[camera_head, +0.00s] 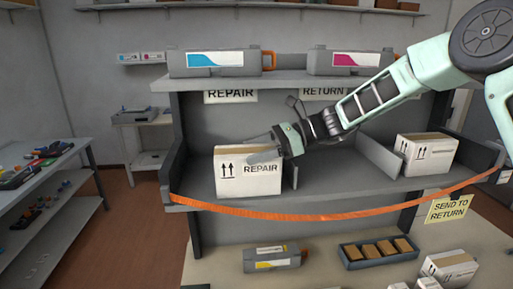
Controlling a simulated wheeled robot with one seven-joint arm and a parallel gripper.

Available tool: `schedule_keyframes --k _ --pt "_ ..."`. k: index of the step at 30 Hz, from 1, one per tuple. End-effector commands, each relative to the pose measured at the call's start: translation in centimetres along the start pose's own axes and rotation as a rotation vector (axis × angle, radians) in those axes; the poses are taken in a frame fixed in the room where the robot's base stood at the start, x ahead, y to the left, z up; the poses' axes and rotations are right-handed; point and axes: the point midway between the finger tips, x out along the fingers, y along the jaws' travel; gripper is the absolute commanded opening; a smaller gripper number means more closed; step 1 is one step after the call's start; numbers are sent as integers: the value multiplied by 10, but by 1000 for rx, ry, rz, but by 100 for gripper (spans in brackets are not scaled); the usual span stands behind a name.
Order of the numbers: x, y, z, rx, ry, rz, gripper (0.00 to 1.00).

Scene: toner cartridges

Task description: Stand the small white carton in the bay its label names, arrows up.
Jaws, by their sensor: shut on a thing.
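A small white carton (232,184) with a brown taped top is upright in the left bay, below the left REPAIR sign (231,97). Its front face shows two up arrows and the word REPAIR. My gripper (264,150) is shut on the carton's upper right part, with one grey finger across the front face above the label. The other finger is mostly hidden. The carton's base is close to the shelf's front edge; I cannot tell whether it rests on the shelf. The RETURN sign (323,93) hangs over the bay to the right.
An orange strap (330,214) sags across the bay fronts. Another carton (426,153) stands in the right bay, beyond a grey divider (379,156). Toner cartridges (218,62) sit on the shelf above. The middle bay is clear.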

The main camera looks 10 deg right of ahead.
Motion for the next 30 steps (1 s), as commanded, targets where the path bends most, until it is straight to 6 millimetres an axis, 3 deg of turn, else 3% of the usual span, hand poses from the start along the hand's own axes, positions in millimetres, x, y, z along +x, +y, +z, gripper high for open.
schedule_keyframes --k 3,4,6,19,30 --pt "1 0 -3 0 -2 0 13" --pt "1 0 -4 0 0 0 75" --pt "1 0 -3 0 0 0 94" --pt "-7 0 -1 0 -1 -2 94" --pt "-83 -1 -21 -1 0 -4 94"
